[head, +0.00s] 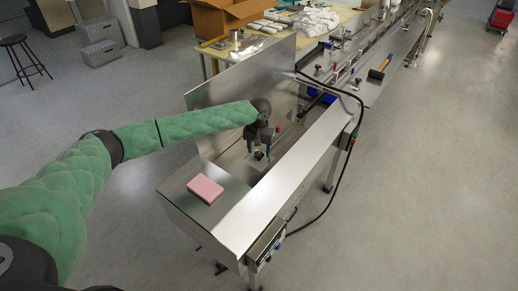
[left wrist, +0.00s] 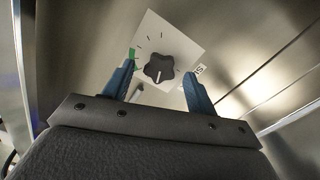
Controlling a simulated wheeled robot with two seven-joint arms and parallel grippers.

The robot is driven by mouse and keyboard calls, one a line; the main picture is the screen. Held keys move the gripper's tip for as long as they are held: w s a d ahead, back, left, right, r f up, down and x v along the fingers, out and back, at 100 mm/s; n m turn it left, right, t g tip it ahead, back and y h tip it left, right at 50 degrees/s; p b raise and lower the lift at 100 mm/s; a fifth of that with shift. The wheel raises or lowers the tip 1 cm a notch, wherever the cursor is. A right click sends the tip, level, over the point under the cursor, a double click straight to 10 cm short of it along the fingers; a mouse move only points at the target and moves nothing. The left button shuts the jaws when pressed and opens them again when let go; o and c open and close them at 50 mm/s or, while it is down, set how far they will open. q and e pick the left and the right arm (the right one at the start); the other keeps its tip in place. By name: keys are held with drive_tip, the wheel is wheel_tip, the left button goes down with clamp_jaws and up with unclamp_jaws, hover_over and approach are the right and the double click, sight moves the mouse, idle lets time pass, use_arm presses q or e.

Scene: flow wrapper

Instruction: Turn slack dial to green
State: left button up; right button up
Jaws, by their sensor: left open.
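The slack dial (left wrist: 159,68) is a black lobed knob on a pale square plate (left wrist: 178,34) with tick marks, seen in the left wrist view. A green mark (left wrist: 133,57) lies on the plate to the left of the knob. A white pointer line on the knob points down in that picture, away from the green mark. My left gripper (left wrist: 160,82) is open, its blue fingers on either side of the knob's lower part; I cannot tell whether they touch it. In the head view my left gripper (head: 262,150) is inside the machine's steel trough, above the small dark knob (head: 259,155). My right gripper is out of view.
Steel walls of the wrapper (head: 240,75) rise close behind and in front of the left gripper. A pink block (head: 205,189) lies on the steel ledge. A black cable (head: 345,150) hangs along the right side. A red-topped knob (head: 277,128) stands near the gripper.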

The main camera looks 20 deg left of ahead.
use_arm(q)
drive_tip(key=shift+f, duration=0.45)
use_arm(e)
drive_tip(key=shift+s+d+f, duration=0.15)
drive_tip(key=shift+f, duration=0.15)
use_arm(q)
drive_tip(key=shift+c, duration=0.3)
drive_tip(key=c, duration=0.9)
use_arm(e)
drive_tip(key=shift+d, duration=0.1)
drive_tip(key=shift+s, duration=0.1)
